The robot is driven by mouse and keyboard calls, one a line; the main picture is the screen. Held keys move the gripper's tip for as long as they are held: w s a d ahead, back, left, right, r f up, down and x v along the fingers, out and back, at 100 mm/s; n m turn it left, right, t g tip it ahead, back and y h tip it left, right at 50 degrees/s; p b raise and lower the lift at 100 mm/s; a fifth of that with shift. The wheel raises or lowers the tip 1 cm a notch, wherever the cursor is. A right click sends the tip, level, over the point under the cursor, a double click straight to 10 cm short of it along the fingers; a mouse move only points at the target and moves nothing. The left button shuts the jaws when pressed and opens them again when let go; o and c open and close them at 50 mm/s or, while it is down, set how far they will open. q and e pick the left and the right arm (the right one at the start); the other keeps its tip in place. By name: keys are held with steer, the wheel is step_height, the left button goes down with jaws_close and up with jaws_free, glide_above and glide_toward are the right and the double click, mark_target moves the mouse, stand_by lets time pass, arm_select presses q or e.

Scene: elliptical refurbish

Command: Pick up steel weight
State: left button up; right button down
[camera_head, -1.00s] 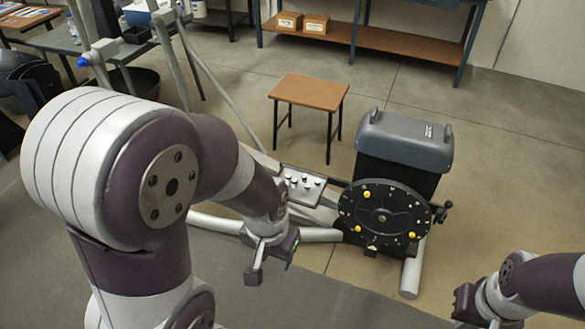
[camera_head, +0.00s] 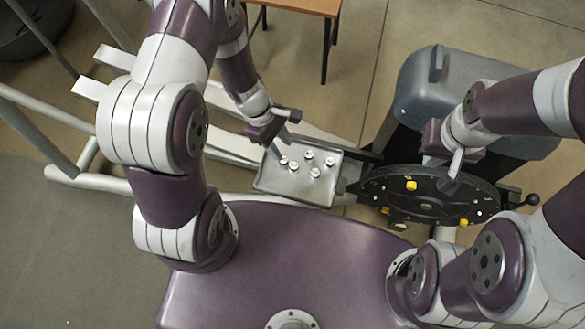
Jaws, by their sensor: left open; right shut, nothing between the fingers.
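Several small steel weights (camera_head: 316,172) stand apart on a grey metal tray (camera_head: 270,190) at the middle of the view. They are short light cylinders with darker parts. My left gripper (camera_head: 283,149) is open over the back left part of the tray, its fingers pointing down close to the weights at left. I cannot tell whether a fingertip touches one. My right gripper (camera_head: 452,178) is shut and empty above the black disc, well to the right of the tray.
A black disc (camera_head: 425,207) with yellow knobs sits right of the tray, with a grey housing (camera_head: 415,95) behind it. A black ball-ended handle (camera_head: 533,200) sticks out at its right. A wooden stool (camera_head: 312,5) stands at the back. Grey frame tubes run left of the tray.

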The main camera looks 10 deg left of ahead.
mark_target(294, 165)
arm_select(q)
steer(key=b+x, duration=0.1)
steer(key=x, duration=0.2)
steer(key=b+x, duration=0.1)
steer(key=x, duration=0.2)
steer(key=b+x, duration=0.1)
steer(key=x, duration=0.2)
steer(key=shift+d, duration=0.35)
jaws_close()
